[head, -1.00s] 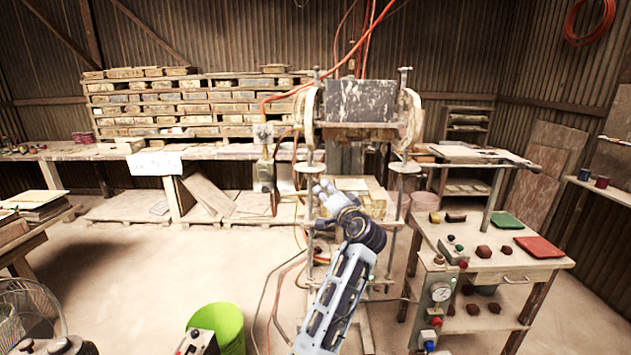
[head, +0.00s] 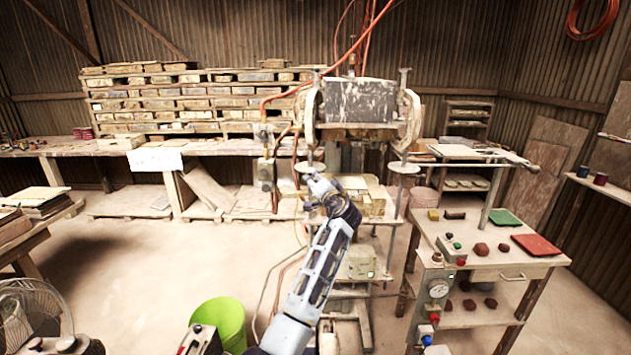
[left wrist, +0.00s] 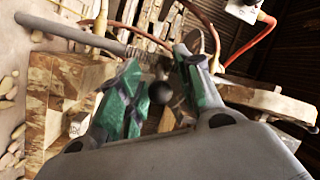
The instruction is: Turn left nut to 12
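The tile press (head: 365,105) stands in the middle of the head view, with a threaded rod on each side. A pale round collar (head: 309,168) sits on the left rod and a matching one (head: 404,167) on the right rod. I cannot make out the left nut or its numbers. My left gripper (head: 316,184) is just below the left collar, close to the left rod. In the left wrist view its two green-padded fingers (left wrist: 160,62) are apart, with a dark round part (left wrist: 164,93) showing between them. Whether they touch anything is unclear. My right gripper is out of view.
A side table (head: 480,255) with a gauge, buttons and red lumps stands right of the press. A green bucket (head: 222,318) stands on the floor at lower left. Orange hoses hang by the press. The floor at left is open.

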